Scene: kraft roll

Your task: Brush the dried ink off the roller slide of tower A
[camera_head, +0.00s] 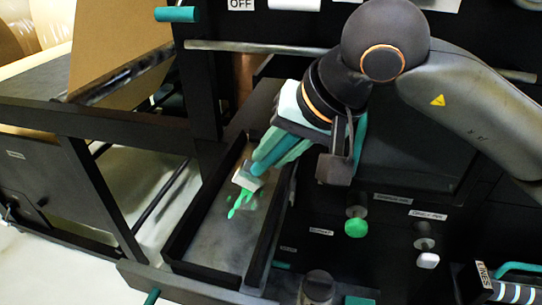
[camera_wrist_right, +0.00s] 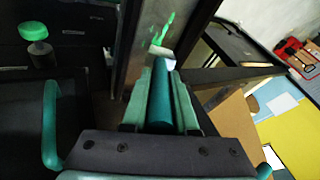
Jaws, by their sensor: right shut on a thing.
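My right gripper (camera_head: 284,150) reaches in from the upper right and is shut on the teal handle of a brush (camera_head: 248,177). The brush has a pale head that points down and left. The head is over the grey roller slide (camera_head: 215,245), a long tray with black side rails. Green dried ink (camera_head: 238,204) lies in streaks on the slide, just beyond the brush head. In the right wrist view the brush handle (camera_wrist_right: 161,100) lies between the fingers, and the ink (camera_wrist_right: 158,34) shows past its tip. I cannot tell whether the head touches the slide. My left gripper is not in view.
A green knob (camera_head: 356,227) and a white knob (camera_head: 427,260) stick out of the black panel to the right. A dark frame with a brown kraft sheet (camera_head: 118,45) stands at the left. Pale floor (camera_head: 50,250) shows at lower left.

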